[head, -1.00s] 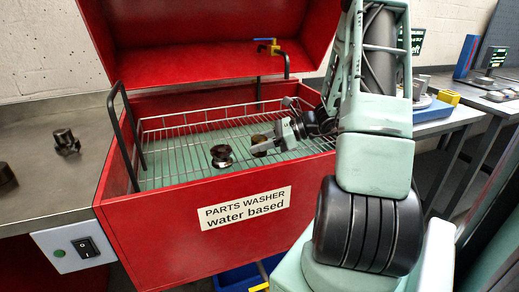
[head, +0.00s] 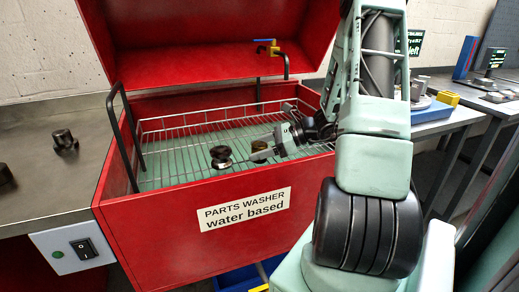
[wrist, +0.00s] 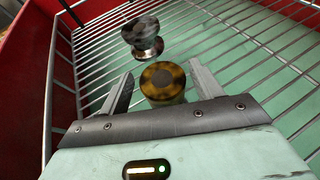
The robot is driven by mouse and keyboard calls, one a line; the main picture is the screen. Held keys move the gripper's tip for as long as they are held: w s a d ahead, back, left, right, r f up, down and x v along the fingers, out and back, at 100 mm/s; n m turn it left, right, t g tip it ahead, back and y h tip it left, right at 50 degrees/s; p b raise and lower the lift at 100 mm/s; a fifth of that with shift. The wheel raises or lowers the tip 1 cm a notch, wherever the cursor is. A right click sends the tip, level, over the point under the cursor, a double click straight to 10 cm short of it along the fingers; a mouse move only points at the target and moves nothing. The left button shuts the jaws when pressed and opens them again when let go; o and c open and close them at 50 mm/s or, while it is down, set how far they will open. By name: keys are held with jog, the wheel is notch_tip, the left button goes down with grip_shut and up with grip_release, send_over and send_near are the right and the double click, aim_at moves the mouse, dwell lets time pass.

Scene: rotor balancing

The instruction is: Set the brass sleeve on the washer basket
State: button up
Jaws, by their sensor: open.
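The brass sleeve (wrist: 163,82), mottled yellow and brown with a dark round top, stands upright in the wire washer basket (wrist: 230,50). In the wrist view it lies between the fingers of my gripper (wrist: 160,80), with a gap on each side. My gripper is open and holds nothing. The sleeve's lower part is hidden by the gripper body. In the head view my gripper (head: 262,154) is low over the basket (head: 180,176), and the sleeve (head: 258,146) shows only partly behind the fingers.
A dark spool-shaped part (head: 221,156) stands in the basket close beyond the sleeve. The red parts washer (head: 150,225) has raised walls, a black handle (head: 125,140) and an open lid (head: 200,40). Dark parts (head: 64,141) lie on the metal bench at left.

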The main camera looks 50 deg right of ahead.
jog(key=p+v, duration=0.1)
jog(key=v, duration=1.1)
jog(key=shift+f, duration=0.1)
